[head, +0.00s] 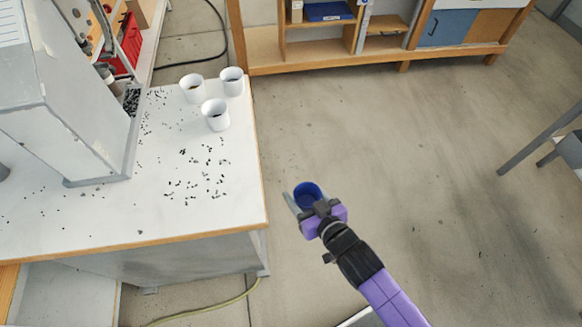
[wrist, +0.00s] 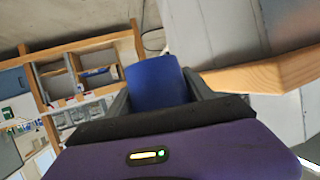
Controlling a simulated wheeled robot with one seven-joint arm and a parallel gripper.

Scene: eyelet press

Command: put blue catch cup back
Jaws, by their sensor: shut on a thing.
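The blue catch cup (head: 309,194) is held in my gripper (head: 302,203), out over the floor to the right of the white table. In the head view its open top faces up and I see into its blue inside. In the wrist view the blue cup (wrist: 157,83) sits between the two dark fingers of my gripper (wrist: 160,95), which are shut on it. The grey press (head: 65,100) stands on the left part of the white table (head: 215,215).
Three white cups (head: 215,115) with dark contents stand near the table's far right corner. Small dark bits (head: 195,180) lie scattered on the tabletop. A wooden shelf unit (head: 340,50) stands at the back. The floor (head: 430,170) right of my gripper is open.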

